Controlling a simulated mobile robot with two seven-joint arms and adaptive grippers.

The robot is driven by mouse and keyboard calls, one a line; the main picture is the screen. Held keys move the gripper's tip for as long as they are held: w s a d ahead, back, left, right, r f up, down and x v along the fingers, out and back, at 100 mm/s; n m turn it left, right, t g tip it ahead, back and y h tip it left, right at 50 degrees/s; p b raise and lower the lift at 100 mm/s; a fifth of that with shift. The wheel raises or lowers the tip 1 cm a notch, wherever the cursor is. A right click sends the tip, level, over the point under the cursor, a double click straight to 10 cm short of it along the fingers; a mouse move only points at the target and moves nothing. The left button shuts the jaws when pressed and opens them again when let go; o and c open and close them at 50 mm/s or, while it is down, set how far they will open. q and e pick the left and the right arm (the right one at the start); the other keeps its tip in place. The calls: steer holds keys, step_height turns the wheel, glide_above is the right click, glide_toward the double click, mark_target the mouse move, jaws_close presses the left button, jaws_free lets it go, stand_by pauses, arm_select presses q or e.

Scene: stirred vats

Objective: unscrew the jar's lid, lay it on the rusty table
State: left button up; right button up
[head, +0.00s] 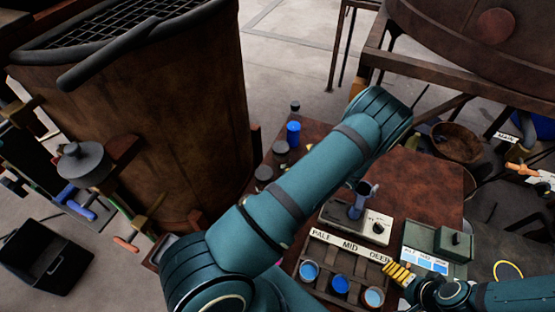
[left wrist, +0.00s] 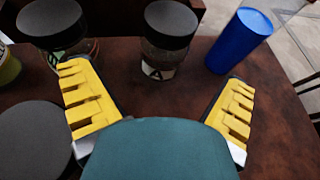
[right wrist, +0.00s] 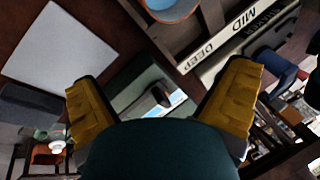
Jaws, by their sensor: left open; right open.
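Several jars with dark lids stand on the rusty table (head: 432,188). In the left wrist view, one jar (left wrist: 168,38) with a letter label stands ahead between my left fingers, apart from them. Another jar (left wrist: 52,28) is at upper left, and a large dark lid (left wrist: 30,140) is close at lower left. I cannot tell which jar is meant. My left gripper (left wrist: 160,105) is open and empty above the table; my arm hides it in the head view. My right gripper (head: 398,272) is open and empty beside the labelled rack; it also shows in the right wrist view (right wrist: 165,105).
A blue cup (left wrist: 240,40) stands right of the jars. A rack (head: 318,243) labelled PALE, MID, DEEP holds cups. A grey device (head: 345,222) and a green box (head: 437,242) stand near it. A big rusty vat (head: 130,110) is at left. The table's right part is bare.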

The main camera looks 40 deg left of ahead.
mark_target(281, 155)
arm_select(q)
steer(key=x, duration=0.8)
steer(key=shift+w+p, duration=0.3)
steer(key=shift+p, duration=0.05)
steer(key=c, duration=1.2)
